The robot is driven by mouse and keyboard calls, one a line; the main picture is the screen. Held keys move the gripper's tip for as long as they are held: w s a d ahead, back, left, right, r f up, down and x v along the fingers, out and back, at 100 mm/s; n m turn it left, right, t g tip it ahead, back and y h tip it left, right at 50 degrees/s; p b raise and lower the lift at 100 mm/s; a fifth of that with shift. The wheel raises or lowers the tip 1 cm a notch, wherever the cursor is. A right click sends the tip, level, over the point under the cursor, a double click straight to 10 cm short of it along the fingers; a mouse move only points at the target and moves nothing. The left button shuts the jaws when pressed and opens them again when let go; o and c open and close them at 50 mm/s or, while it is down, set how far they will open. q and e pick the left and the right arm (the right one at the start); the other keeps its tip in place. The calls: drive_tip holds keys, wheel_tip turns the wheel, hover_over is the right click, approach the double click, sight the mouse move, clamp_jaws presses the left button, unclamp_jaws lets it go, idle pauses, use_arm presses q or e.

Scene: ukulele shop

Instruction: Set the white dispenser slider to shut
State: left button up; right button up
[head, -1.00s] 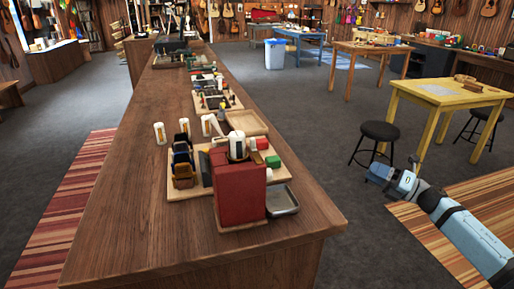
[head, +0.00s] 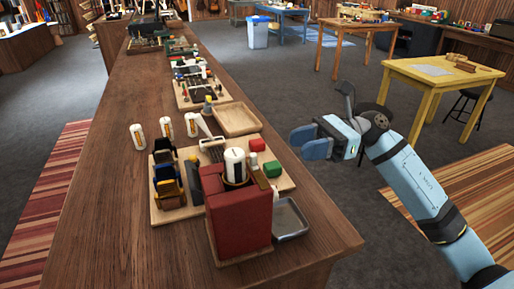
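A white cylinder (head: 234,166) with a dark band low on it stands upright behind the top of a red box (head: 240,222) near the counter's front end. It looks like the white dispenser, but a slider on it is too small to make out. My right gripper (head: 304,142) is in the air to the right of the counter, apart from the cylinder and the box. Its two blue fingers point left and partly overlap, so its opening cannot be judged. No object shows in it. My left gripper is out of view.
A grey metal tray (head: 291,234) and an empty wooden tray (head: 255,128) are nearby.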

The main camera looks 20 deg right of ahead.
sight(258, 167)
drive_tip(key=a+p, duration=0.1)
drive_tip(key=a, duration=0.9)
drive_tip(key=shift+c, duration=0.2)
drive_tip(key=shift+s, duration=0.1)
clamp_jaws()
